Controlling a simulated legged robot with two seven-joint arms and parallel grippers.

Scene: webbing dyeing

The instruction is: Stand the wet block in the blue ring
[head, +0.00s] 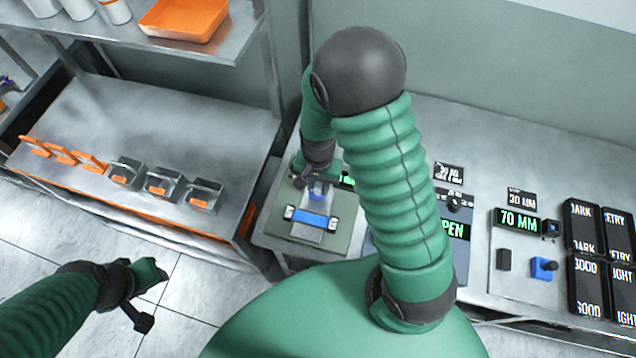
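My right gripper (317,188) points down over a grey-green plate (345,235) on the bench. A small pale-blue piece (318,191) shows at its fingertips; whether they grip it is unclear. Just in front, a blue band (312,219) lies between two pale end pieces on the plate. On the right, a small blue piece (543,268) with a dark knob sits on a light panel, beside a small dark block (504,259). I cannot tell which piece is the wet block or the blue ring. My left gripper (148,296) is open and empty above the floor.
Metal boxes with orange parts (164,185) and orange clips (62,153) line the left table's front edge. An orange tray (184,18) is on the shelf above. Black labelled panels (584,228) and a "70 MM" display (517,221) stand right. My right arm hides the bench's middle.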

